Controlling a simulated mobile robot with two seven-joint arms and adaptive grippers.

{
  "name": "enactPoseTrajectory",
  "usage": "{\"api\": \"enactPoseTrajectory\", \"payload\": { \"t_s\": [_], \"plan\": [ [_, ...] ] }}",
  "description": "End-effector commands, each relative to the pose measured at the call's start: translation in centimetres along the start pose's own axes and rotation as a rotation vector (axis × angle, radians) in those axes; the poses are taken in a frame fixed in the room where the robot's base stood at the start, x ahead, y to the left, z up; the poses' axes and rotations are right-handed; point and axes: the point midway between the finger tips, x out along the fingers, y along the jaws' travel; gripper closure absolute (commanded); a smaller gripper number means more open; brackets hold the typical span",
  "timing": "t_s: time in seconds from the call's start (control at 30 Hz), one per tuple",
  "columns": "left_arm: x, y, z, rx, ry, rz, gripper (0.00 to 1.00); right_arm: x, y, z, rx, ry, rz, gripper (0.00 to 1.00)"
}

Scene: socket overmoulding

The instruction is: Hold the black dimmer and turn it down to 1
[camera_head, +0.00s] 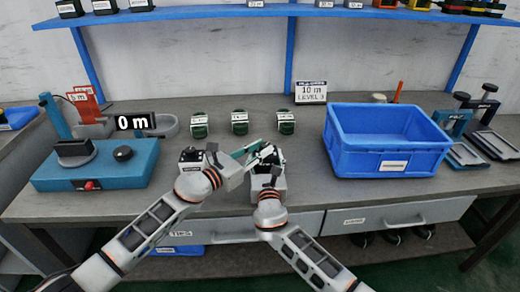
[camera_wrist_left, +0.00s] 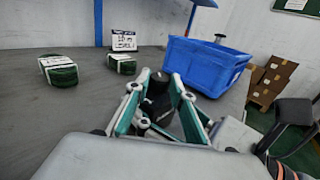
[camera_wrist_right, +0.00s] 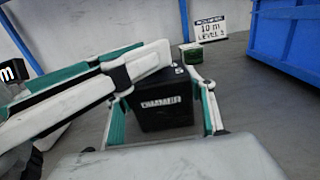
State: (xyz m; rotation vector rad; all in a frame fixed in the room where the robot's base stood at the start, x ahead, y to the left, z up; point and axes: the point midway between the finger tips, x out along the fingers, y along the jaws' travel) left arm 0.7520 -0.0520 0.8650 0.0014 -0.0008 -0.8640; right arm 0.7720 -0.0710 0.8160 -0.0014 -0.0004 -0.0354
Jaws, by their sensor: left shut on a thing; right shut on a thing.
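The black dimmer (camera_wrist_right: 166,108) stands between the fingers of my right gripper (camera_wrist_right: 162,92), which is shut on its body. Its white label faces the right wrist camera. In the head view the dimmer (camera_head: 268,157) is largely hidden by both grippers. My left gripper (camera_head: 256,153) reaches in from the left, its fingers closed around the dark upper part of the dimmer, seen also in the left wrist view (camera_wrist_left: 158,103). The knob's setting cannot be read. A sign (camera_head: 311,92) behind reads "10 m" with a level line below it.
Several green coils (camera_head: 239,122) stand in a row behind the grippers. A blue crate (camera_head: 385,166) is on the right, a teal machine with a "0 m" display (camera_head: 134,122) on the left. The grey table (camera_head: 320,193) is clear around the dimmer.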

Motion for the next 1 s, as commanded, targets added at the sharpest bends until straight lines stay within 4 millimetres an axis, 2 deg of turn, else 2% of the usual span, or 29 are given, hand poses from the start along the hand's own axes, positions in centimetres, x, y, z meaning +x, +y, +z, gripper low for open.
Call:
{"api": "enactPoseTrajectory", "payload": {
  "t_s": [0.03, 0.07, 0.1, 0.4, 0.57, 0.67, 1.0],
  "plan": [
    [-0.1, 0.1, -0.2, -0.001, 0.002, 0.002, 0.70, 0.0, 0.1, 0.0, 0.004, 0.000, 0.002, 0.67],
    [-0.1, 0.1, -0.2, -0.001, 0.002, 0.001, 0.62, 0.0, 0.1, 0.0, 0.004, 0.000, 0.002, 0.67],
    [-0.1, 0.1, -0.2, -0.001, 0.002, 0.001, 0.60, 0.0, 0.1, 0.0, 0.004, 0.000, 0.002, 0.67],
    [-0.1, 0.0, 0.0, -0.001, 0.001, 0.000, 0.60, 0.0, 0.0, 0.0, 0.002, 0.000, 0.001, 0.67],
    [-1.0, 0.1, -0.1, 0.001, 0.001, 0.000, 0.60, 0.0, 0.0, 0.0, 0.002, 0.000, 0.000, 0.67],
    [-2.3, 0.1, -0.2, 0.003, 0.003, 0.000, 0.60, 0.0, 0.0, 0.0, 0.002, 0.000, 0.000, 0.67],
    [-8.8, 0.1, -0.2, 0.000, 0.003, 0.001, 0.60, 0.0, 0.0, 0.0, 0.002, 0.001, 0.000, 0.67]
  ]
}}
